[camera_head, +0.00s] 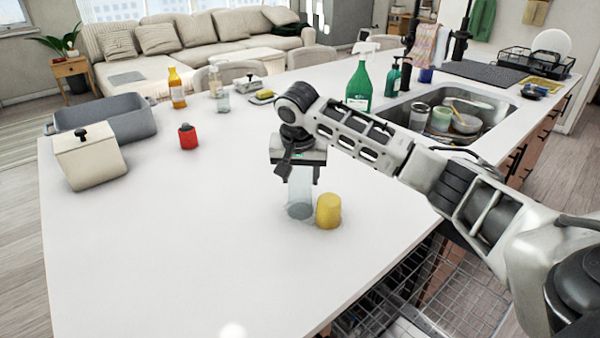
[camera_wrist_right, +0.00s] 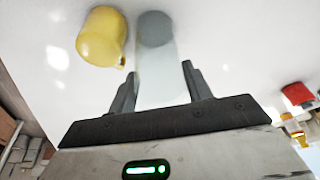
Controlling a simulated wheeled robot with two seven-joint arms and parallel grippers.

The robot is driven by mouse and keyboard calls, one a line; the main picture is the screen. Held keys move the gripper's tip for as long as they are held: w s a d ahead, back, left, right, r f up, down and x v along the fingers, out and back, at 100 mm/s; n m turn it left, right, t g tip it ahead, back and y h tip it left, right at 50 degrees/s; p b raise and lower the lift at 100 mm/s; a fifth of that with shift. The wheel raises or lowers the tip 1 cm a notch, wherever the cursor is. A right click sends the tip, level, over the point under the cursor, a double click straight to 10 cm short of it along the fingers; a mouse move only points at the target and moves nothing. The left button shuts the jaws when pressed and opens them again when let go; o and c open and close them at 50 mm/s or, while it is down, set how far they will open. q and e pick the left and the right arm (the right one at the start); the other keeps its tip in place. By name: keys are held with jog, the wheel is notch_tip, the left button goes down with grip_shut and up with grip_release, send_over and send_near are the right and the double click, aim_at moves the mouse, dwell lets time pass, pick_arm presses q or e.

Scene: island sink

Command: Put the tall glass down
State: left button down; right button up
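The tall glass (camera_head: 300,192) is clear with a greyish base and stands upright at the middle of the white counter. Its base looks on or very close to the counter. My right gripper (camera_head: 298,174) is above it, with its fingers around the upper part. In the right wrist view the glass (camera_wrist_right: 156,65) lies between the two fingers (camera_wrist_right: 160,85), which appear to touch its sides. A yellow cup (camera_head: 328,211) sits just right of the glass in the head view; it also shows in the right wrist view (camera_wrist_right: 101,38). My left gripper is out of view.
A red object (camera_head: 188,137), a cream lidded pot (camera_head: 89,160) and a grey basin (camera_head: 105,119) stand to the left. A green spray bottle (camera_head: 360,86) and the sink with dishes (camera_head: 450,118) are behind my right arm. The counter's left front is clear.

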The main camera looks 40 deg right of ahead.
jog(key=o, duration=0.4)
jog(key=shift+c, duration=0.2)
notch_tip(320, 180, up, 12)
send_over(299, 195)
jog(key=shift+s+a, duration=0.15)
jog(key=shift+f, duration=0.15)
